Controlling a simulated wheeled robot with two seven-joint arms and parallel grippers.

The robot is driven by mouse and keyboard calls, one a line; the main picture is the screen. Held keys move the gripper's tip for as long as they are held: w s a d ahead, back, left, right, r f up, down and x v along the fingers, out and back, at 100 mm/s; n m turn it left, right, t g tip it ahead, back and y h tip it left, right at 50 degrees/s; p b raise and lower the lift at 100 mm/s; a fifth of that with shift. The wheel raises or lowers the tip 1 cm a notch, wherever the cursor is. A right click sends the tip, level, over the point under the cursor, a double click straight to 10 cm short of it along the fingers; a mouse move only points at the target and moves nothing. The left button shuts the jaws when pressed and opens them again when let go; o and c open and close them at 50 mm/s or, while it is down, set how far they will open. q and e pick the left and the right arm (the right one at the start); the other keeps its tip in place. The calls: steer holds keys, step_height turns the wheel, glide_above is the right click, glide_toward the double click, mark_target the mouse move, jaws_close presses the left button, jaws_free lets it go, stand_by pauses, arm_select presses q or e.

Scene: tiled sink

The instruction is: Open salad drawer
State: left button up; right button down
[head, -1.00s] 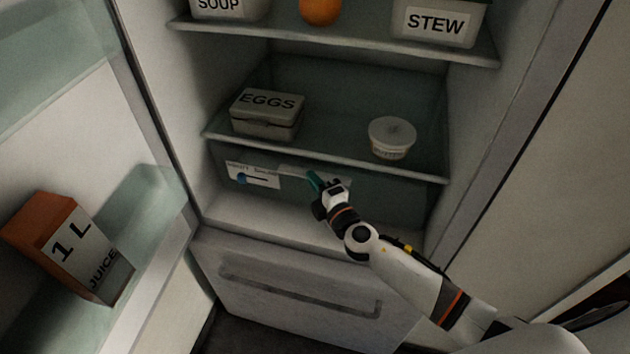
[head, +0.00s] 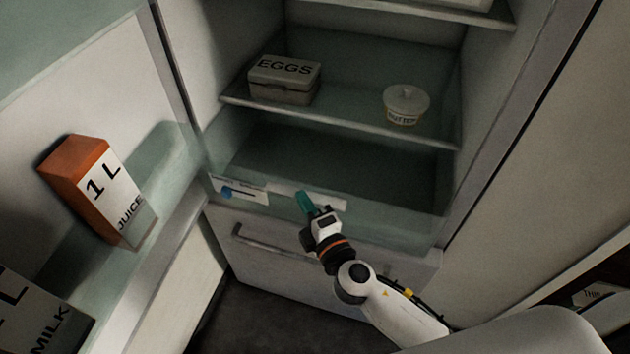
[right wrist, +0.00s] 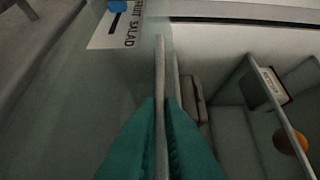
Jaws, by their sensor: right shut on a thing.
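The salad drawer (head: 395,212) is a clear greenish drawer below the lowest glass shelf of the fridge. It stands pulled out, with a dark gap showing between its front and the shelf. A white label with a blue slider (head: 238,190) is on its front at the left; the label also shows in the right wrist view (right wrist: 120,25). My right gripper (head: 305,203) is at the drawer's front top edge. In the right wrist view its green fingers (right wrist: 160,135) are shut on the thin drawer front edge. My left gripper is not in view.
An egg box (head: 284,82) and a butter tub (head: 405,106) stand on the shelf above. The open fridge door at left holds a juice carton (head: 95,190) and a milk carton (head: 40,312). A lower drawer with a bar handle (head: 270,250) is closed beneath.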

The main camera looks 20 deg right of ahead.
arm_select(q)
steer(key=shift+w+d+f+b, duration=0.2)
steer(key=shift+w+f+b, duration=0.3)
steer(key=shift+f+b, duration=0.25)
arm_select(e)
steer(key=s+a, duration=0.4)
steer(key=s, duration=0.1)
steer(key=shift+s, duration=0.35)
steer(key=c, duration=1.6)
jaws_free()
steer(key=shift+d, duration=0.1)
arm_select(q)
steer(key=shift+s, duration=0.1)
arm_select(e)
steer(key=shift+o, duration=0.2)
arm_select(q)
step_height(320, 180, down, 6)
steer(key=b, duration=0.5)
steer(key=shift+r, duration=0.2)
arm_select(e)
steer(key=s+d, duration=0.2)
steer(key=s, duration=0.9)
steer(key=shift+s+d, duration=0.15)
steer(key=shift+s, duration=0.25)
